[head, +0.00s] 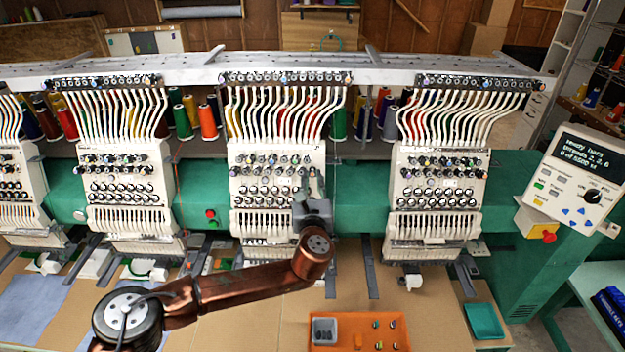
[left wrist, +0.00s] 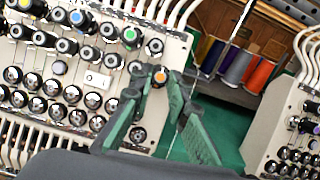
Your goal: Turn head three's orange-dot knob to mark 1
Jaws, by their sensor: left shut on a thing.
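The embroidery head (head: 277,180) under my left gripper is third from the left in the head view. It carries rows of dark knobs, some with coloured dots. My left gripper (head: 313,192) is at the right edge of its knob panel. In the left wrist view, the orange-dot knob (left wrist: 160,77) sits between my green fingertips (left wrist: 158,82), which are shut on it. It is at the right end of its row; the gripper hides it in the head view. I cannot read the mark it points to. My right gripper is not in view.
Another head (head: 437,190) stands to the right, with a control panel (head: 577,180) beyond. Thread cones (left wrist: 238,66) stand behind in the gap. An orange tray (head: 345,330) and a green tray (head: 485,321) lie on the table in front. White thread tubes hang above the heads.

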